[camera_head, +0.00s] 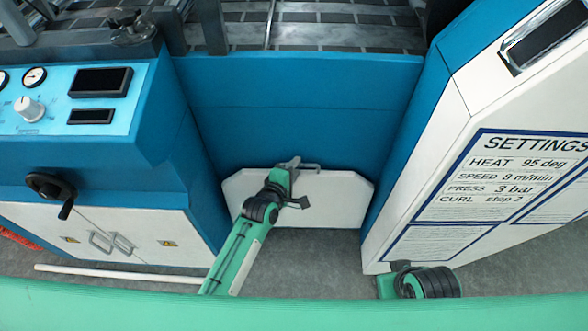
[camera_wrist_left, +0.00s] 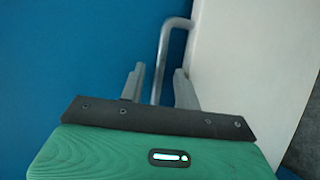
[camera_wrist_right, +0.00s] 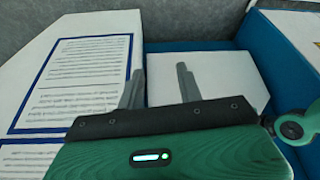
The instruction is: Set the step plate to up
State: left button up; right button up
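The step plate (camera_head: 325,200) is a white panel with cut upper corners, low against the blue machine front. A grey metal bar handle (camera_head: 308,166) is at its top edge. In the left wrist view the bent handle bar (camera_wrist_left: 161,62) runs between the fingers of my left gripper (camera_wrist_left: 158,86), beside the white plate (camera_wrist_left: 250,60). The fingers stand apart with gaps to the bar, so the gripper looks open around it. My right gripper (camera_wrist_right: 159,86) is open and empty; beyond it the right wrist view shows a white panel, likely the step plate (camera_wrist_right: 222,72).
A blue cabinet (camera_head: 85,160) with gauges, a knob and a black crank (camera_head: 52,188) stands left. A white SETTINGS cabinet (camera_head: 455,200) stands right, its sheet reading "CURL step 2". A white rod (camera_head: 115,274) lies on the grey floor.

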pick_arm(q)
grip_shut()
pick_arm(e)
jog(key=shift+f, duration=0.1)
pick_arm(q)
jog(key=shift+s, duration=0.15)
jog(key=shift+s+t, duration=0.4)
jog(key=shift+s, duration=0.6)
grip_release()
pick_arm(e)
jog(key=shift+f, duration=0.45)
